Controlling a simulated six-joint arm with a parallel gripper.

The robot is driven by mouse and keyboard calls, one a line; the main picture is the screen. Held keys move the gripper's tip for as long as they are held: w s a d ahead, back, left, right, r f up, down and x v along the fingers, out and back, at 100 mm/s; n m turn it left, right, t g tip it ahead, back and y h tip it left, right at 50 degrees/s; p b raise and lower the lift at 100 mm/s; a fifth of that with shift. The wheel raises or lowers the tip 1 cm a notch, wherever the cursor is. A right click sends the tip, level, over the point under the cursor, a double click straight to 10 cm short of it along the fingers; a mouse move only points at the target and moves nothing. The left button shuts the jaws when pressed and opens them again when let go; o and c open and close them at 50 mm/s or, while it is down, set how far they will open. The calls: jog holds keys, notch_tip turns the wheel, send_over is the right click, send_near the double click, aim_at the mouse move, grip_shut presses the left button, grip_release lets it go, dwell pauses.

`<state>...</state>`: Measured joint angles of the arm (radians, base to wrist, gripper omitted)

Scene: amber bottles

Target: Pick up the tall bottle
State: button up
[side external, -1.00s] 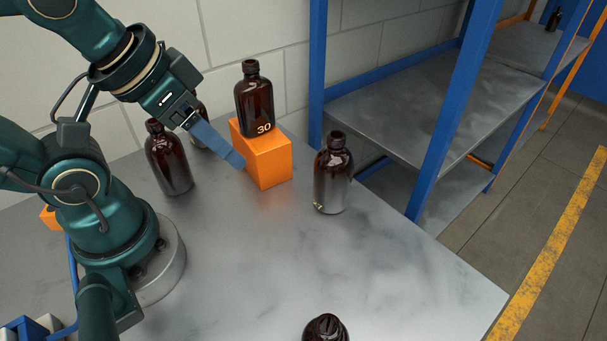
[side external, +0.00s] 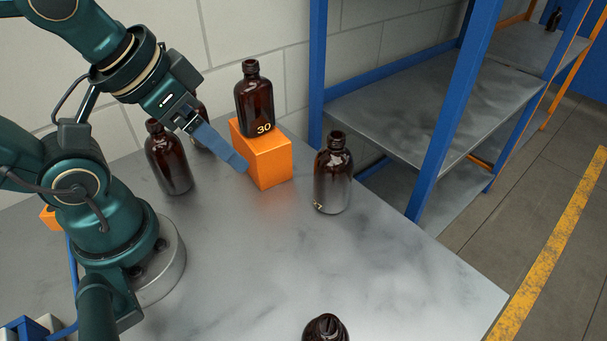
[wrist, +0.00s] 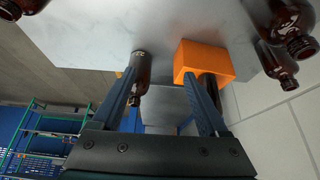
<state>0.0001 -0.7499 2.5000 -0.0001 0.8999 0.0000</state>
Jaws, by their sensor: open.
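Several amber glass bottles stand on the grey table (side external: 240,260). One marked 30 (side external: 256,100) stands upright on an orange block (side external: 268,162), so its top is highest. I cannot tell for certain which bottle is the tallest itself. Another bottle (side external: 333,178) stands on the table right of the block; it also shows in the wrist view (wrist: 141,68). My gripper (side external: 244,168) has its blue fingers open and empty, tips just left of the block's front. In the wrist view, the block (wrist: 205,60) appears by the right finger and partly hides the bottle marked 30 (wrist: 212,92).
A bottle (side external: 170,160) stands left of my gripper, with another partly hidden behind it (side external: 198,140). One more bottle (side external: 326,329) is cut off at the bottom edge. A blue-framed shelf (side external: 400,95) stands beyond the table. The table's middle front is clear.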

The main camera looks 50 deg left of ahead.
jog(key=shift+o, duration=0.8)
notch_tip(320, 180, up, 5)
jog(key=m+g+y, duration=1.2)
jog(key=m, duration=0.1)
send_over(178, 155)
jog(key=a, duration=0.1)
jog(key=shift+n, duration=0.3)
jog(key=f, duration=1.5)
jog(key=shift+s+a+f, duration=0.2)
jog(key=shift+s+f, duration=0.1)
jog(key=shift+s, duration=0.05)
jog(key=shift+x, duration=2.55)
jog(key=c, duration=1.4)
